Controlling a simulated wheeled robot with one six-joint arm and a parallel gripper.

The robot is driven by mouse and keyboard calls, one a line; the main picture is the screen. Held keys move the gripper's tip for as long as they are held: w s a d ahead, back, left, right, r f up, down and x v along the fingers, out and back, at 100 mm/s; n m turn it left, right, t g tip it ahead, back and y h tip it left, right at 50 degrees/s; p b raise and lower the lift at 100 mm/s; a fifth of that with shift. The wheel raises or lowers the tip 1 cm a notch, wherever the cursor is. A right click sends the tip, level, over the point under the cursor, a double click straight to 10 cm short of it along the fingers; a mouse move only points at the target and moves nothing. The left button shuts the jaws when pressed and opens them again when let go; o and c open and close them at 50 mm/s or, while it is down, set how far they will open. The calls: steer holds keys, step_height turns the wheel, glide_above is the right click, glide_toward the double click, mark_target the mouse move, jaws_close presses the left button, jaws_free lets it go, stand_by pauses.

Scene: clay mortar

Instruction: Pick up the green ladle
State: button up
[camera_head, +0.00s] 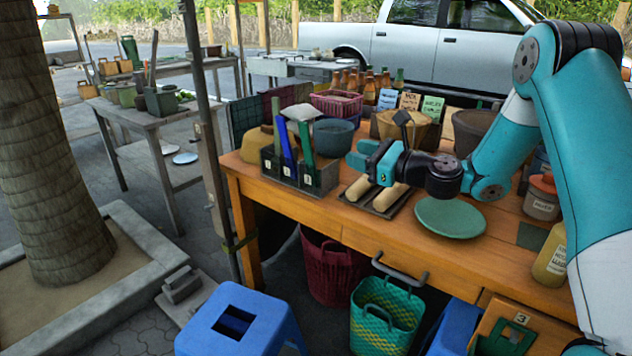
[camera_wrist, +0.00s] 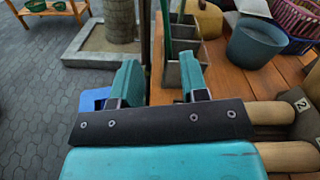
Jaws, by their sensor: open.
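A grey divided holder (camera_head: 318,182) stands at the left of the wooden table, with long-handled tools upright in it. A green-handled tool (camera_head: 306,142), likely the green ladle, stands in its right part; its lower end is hidden. A blue-handled tool (camera_head: 286,142) and another green-handled one (camera_head: 276,118) stand to its left. My gripper (camera_head: 359,157) is open and empty, just right of the holder and above two pale rollers. In the wrist view, a green handle (camera_wrist: 167,36) shows beyond and between my fingers (camera_wrist: 159,82), apart from them.
Two pale rollers (camera_head: 388,196) lie on a dark tray below my gripper. A green plate (camera_head: 450,217) is to their right. A blue-grey bowl (camera_head: 333,138) and a pink basket (camera_head: 337,103) stand behind the holder. A blue stool (camera_head: 240,318) is in front.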

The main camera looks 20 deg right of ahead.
mark_target(310, 140)
steer(key=p+x, duration=0.1)
steer(key=x, duration=1)
steer(key=shift+w+a+p, duration=0.1)
steer(key=shift+w+p, duration=0.25)
steer(key=shift+w, duration=0.05)
steer(key=x, duration=0.5)
steer(key=shift+w+f+p, duration=0.1)
steer(key=shift+w+p, duration=0.3)
steer(key=shift+w, duration=0.1)
jaws_close()
